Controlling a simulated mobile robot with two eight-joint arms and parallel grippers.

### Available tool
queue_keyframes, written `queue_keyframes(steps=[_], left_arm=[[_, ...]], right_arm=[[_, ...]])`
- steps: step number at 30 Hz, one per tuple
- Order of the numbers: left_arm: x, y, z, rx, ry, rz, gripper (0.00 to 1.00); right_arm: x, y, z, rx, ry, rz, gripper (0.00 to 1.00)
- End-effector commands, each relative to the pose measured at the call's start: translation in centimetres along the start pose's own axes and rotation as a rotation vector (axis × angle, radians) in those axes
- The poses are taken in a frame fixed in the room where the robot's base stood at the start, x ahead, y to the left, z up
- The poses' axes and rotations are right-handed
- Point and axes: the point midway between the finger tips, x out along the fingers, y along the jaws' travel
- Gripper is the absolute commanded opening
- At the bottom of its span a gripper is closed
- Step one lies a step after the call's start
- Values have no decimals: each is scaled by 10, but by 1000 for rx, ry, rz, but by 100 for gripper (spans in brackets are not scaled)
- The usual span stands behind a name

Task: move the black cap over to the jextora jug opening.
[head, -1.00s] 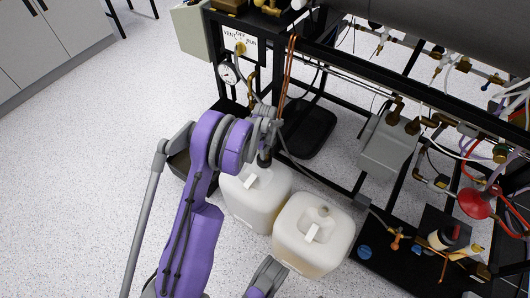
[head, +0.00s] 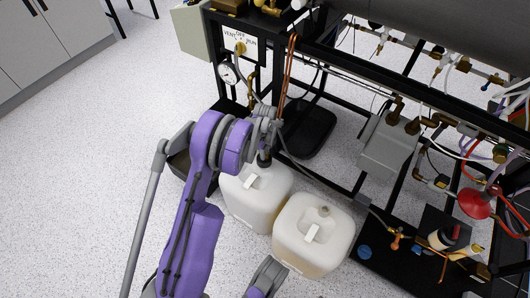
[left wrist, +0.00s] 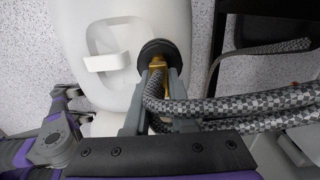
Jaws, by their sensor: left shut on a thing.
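The black cap (left wrist: 158,50) is between the fingers of my left gripper (left wrist: 157,70). It has a brass fitting and braided hoses (left wrist: 235,106) attached. In the head view the cap (head: 264,160) is at the neck of the left white jug (head: 256,196), below my left gripper (head: 268,142). The left wrist view shows it at this jug's (left wrist: 133,18) top, covering the opening. I cannot tell whether it is seated or just above. The right white jug (head: 313,238) has an uncapped neck (head: 324,211). No jug name is readable.
A black-framed rig (head: 345,185) with pipes, valves and a grey box (head: 388,146) stands behind and right of the jugs. A black tray (head: 305,128) lies behind the left jug. The speckled floor (head: 90,170) is open at left.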

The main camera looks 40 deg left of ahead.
Motion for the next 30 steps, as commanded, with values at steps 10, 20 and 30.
queue_keyframes(steps=[10, 20, 30], left_arm=[[-2, 0, 0, 0, 0, 0, 0], [-8, 0, 0, 0, 0, 0, 0], [-12, 0, 0, 0, 0, 0, 0]], right_arm=[[-1, 0, 0, 0, 0, 0, 51], [-5, 0, -1, 0, 1, 0, 51], [-8, 0, -2, 0, 1, 0, 51]])
